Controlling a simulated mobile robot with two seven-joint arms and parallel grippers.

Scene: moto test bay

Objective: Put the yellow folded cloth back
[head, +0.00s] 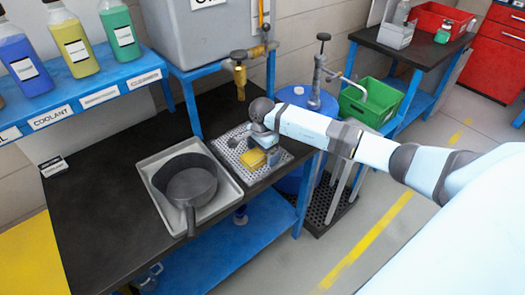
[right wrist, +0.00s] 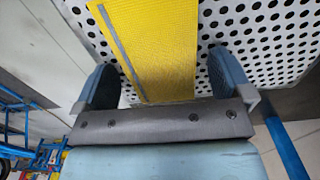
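The yellow folded cloth (head: 252,159) lies on a perforated metal drip grate (head: 232,146) at the right end of the dark workbench. In the right wrist view the cloth (right wrist: 155,45) shows as a flat yellow piece with a grey stripe along its left side. My right gripper (right wrist: 165,85) is open just over the cloth, with one finger on each side of it and a gap at the right finger. In the head view my right gripper (head: 269,155) hides part of the cloth. My left gripper is not in view.
A grey pan (head: 187,181) in a pale tray (head: 165,218) stands left of the grate. A brass tap (head: 240,80) hangs over the grate. A blue drum (head: 300,97) with a pump and a green crate (head: 369,104) are behind my right arm. The bench's left part is mostly clear.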

